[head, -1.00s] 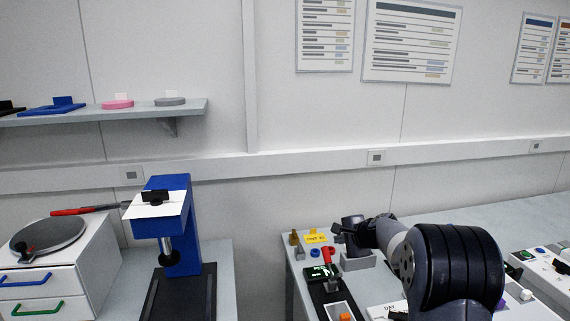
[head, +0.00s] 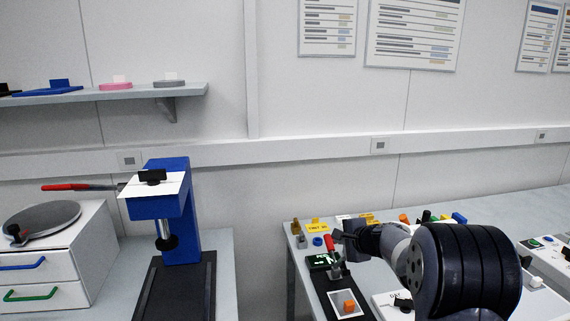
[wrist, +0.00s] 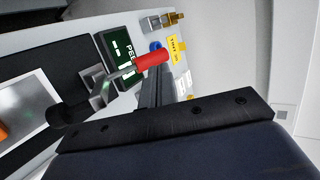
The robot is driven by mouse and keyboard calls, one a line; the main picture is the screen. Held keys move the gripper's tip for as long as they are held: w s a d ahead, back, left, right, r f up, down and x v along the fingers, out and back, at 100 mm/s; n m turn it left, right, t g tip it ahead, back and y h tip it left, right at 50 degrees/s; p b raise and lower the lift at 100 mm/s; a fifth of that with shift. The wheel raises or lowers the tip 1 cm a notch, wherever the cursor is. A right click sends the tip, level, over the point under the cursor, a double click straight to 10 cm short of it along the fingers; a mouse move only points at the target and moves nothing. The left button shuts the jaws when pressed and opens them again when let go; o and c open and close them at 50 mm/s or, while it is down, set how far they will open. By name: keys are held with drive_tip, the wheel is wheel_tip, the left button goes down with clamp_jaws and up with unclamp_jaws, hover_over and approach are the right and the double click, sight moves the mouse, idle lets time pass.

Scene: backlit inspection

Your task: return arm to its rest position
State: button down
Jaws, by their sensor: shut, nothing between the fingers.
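My arm reaches in from the lower right of the head view, over the right-hand table. My gripper (head: 342,237) is at the left end of the arm, above the table's left part, close to a red-handled tool (head: 330,245). In the wrist view the dark gripper parts (wrist: 155,92) point toward the table, with the red handle (wrist: 150,60) beside them. The jaws are shut and hold nothing.
A blue press (head: 180,225) stands on the left table. A gap separates the two tables.

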drive_tip(key=shift+s+f+t+b, duration=0.2)
drive_tip(key=shift+s+t+b, duration=0.2)
drive_tip(key=shift+b, duration=0.85)
drive_tip(key=t+b, duration=0.1)
drive_tip(key=b, duration=0.3)
drive_tip(key=s+b, duration=0.1)
drive_tip(key=b, duration=0.2)
drive_tip(key=s+t+y+b, duration=0.1)
drive_tip(key=b, duration=0.3)
drive_tip(key=shift+s+d+f+n+t+b, duration=0.1)
drive_tip(key=shift+d+f+n+t+b, duration=0.05)
drive_tip(key=shift+d+n+t+b, duration=0.15)
drive_tip(key=shift+s+r+t+b, duration=0.2)
drive_tip(key=shift+s+t+b, duration=0.1)
drive_tip(key=shift+b, duration=0.65)
